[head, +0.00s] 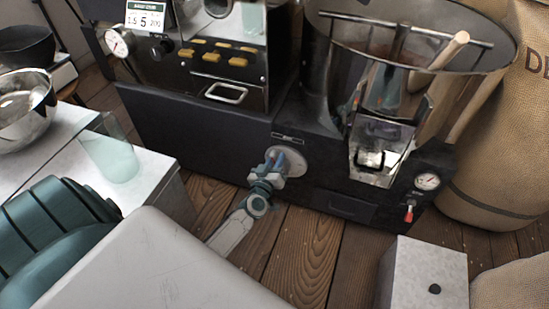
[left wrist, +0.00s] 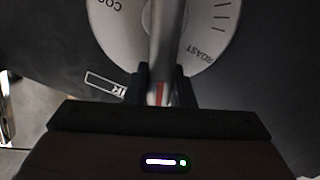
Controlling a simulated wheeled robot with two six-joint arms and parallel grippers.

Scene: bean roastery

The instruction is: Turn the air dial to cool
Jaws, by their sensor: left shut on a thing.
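The air dial (head: 296,160) is a pale round plate on the dark front of the roaster, below a small label. In the left wrist view its face (left wrist: 205,22) shows upside down, with lettering starting "COO" at upper left and "ROAST" at right. A grey bar handle (left wrist: 166,30) crosses the dial, with a red mark near the fingers. My left gripper (head: 270,168) is at the dial; in the left wrist view its two dark fingers (left wrist: 161,78) are shut on the bar. The gripper hides part of the dial. My right gripper is not in view.
The roaster's cooling drum (head: 340,60) with a wooden-handled tool stands at right, a gauge (head: 428,181) below it. A burlap sack (head: 500,130) is at far right. A metal bowl (head: 22,98) and a glass (head: 108,155) stand on the left counter. A grey box (head: 425,275) is at lower right.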

